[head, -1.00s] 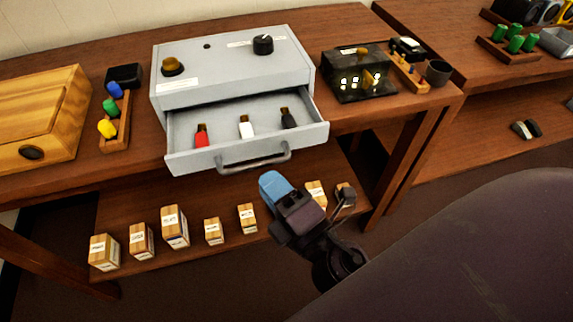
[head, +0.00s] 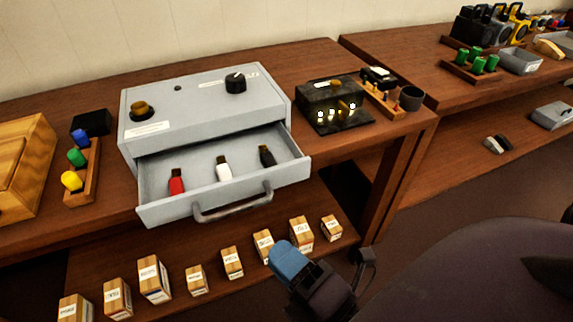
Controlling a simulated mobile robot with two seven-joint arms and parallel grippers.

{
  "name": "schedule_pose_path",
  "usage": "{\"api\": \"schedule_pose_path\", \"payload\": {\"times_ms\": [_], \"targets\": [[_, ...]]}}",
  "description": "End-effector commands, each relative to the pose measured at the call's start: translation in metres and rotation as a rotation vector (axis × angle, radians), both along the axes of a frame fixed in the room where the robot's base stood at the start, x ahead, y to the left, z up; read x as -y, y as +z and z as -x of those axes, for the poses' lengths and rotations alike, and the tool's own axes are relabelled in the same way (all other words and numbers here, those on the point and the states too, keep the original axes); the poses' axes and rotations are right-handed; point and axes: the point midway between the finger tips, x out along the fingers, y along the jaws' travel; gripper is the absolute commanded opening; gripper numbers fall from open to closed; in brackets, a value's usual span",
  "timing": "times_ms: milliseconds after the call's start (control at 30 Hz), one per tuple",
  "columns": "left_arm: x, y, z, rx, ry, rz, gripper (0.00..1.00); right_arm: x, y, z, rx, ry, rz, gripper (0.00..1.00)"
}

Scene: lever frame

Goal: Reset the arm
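A grey metal box (head: 190,106) stands on the wooden table with its drawer (head: 160,211) pulled open by its grey handle (head: 232,207). Inside the drawer are a red piece (head: 176,182), a white piece (head: 223,170) and a black piece (head: 266,156), each with a brown end. On the box top are a brass-coloured knob (head: 140,110) and a black knob (head: 236,84). My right gripper (head: 290,258), with a light blue tip, is in front of and below the drawer, apart from the handle. Its finger opening cannot be made out. My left gripper is not in view.
Several labelled wooden blocks (head: 154,278) stand on the lower shelf. A black box with lit windows (head: 335,107) and a dark cup (head: 411,98) are right of the grey box. A rack of coloured pegs (head: 84,175) and a wooden box (head: 22,165) are at left.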

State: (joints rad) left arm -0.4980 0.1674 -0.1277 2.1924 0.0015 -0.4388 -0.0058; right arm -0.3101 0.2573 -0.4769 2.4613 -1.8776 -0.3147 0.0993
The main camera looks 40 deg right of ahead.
Motion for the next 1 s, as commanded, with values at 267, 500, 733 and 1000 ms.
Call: {"api": "schedule_pose_path", "payload": {"times_ms": [267,500,733,1000], "targets": [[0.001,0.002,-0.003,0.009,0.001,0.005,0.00,0.000,-0.001,0.001,0.000,0.000,0.000,0.22],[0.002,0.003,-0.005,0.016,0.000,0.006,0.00,0.000,-0.001,0.001,0.000,0.000,0.000,0.22],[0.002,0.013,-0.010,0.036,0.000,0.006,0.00,0.005,-0.003,0.000,-0.031,-0.010,-0.047,0.22],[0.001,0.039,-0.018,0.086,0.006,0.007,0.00,0.035,-0.030,0.000,-0.207,-0.074,-0.322,0.22]]}}
